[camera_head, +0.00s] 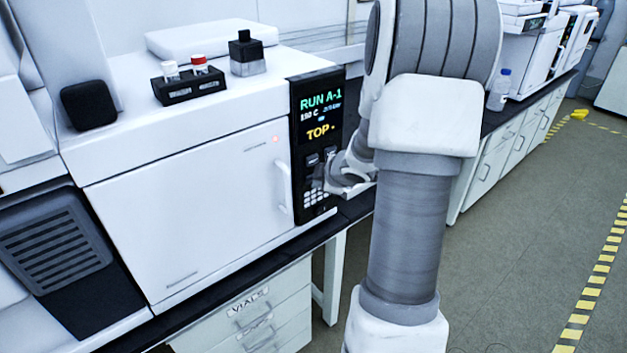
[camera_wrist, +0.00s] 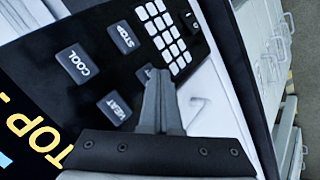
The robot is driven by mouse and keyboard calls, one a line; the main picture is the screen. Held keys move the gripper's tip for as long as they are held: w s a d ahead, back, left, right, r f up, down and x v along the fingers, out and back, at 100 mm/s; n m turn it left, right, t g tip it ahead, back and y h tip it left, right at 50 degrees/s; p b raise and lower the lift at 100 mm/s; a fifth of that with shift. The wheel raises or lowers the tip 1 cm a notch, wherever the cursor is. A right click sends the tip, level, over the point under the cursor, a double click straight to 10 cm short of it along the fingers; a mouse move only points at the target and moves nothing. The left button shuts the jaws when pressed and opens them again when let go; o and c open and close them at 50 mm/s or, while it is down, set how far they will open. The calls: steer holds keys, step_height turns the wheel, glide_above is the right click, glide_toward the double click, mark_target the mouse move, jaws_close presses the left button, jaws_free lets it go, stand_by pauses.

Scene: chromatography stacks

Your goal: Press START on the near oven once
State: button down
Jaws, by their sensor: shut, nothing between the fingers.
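The near oven (camera_head: 190,200) is a white box with a black control panel (camera_head: 316,150) at its right edge. In the wrist view the panel's COOL button (camera_wrist: 78,62), STOP button (camera_wrist: 123,38) and HEAT button (camera_wrist: 114,107) are readable. A fourth button (camera_wrist: 144,73) is mostly hidden behind my fingertips, and its label cannot be read. My gripper (camera_wrist: 155,74) is shut and empty, its tips over that fourth button. I cannot tell whether they touch it.
A white keypad (camera_wrist: 167,35) lies beside the buttons. The oven's door handle (camera_head: 282,188) stands out left of the panel. A vial rack (camera_head: 190,88) and a dark bottle (camera_head: 246,55) stand on top.

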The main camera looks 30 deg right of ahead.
stand_by(0.4)
steer(key=shift+s, duration=0.8)
steer(key=shift+s, duration=0.1)
steer(key=s, duration=0.5)
steer(key=shift+d, duration=0.25)
steer(key=shift+w, duration=0.1)
stand_by(0.3)
